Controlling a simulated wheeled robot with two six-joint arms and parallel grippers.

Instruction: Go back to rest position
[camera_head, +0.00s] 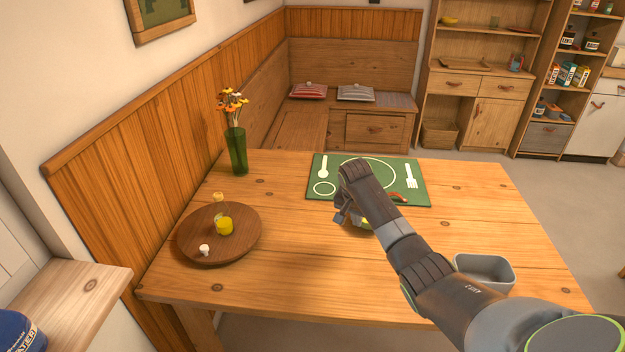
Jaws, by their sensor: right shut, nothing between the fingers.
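My right arm reaches in from the lower right over the wooden table. My right gripper (347,216) is shut and empty, just in front of the green placemat. Something yellow-green (365,222) shows partly behind the gripper; the gripper hides most of it. A small red item (398,197) lies by my wrist on the mat. My left gripper is not in view.
The table (450,245) holds a green placemat (322,195), a round wooden board (190,242) with a yellow item (224,226) and small pieces, a green vase (237,152) with flowers, and a grey bin (487,266) close to my right forearm. The table's front middle is clear.

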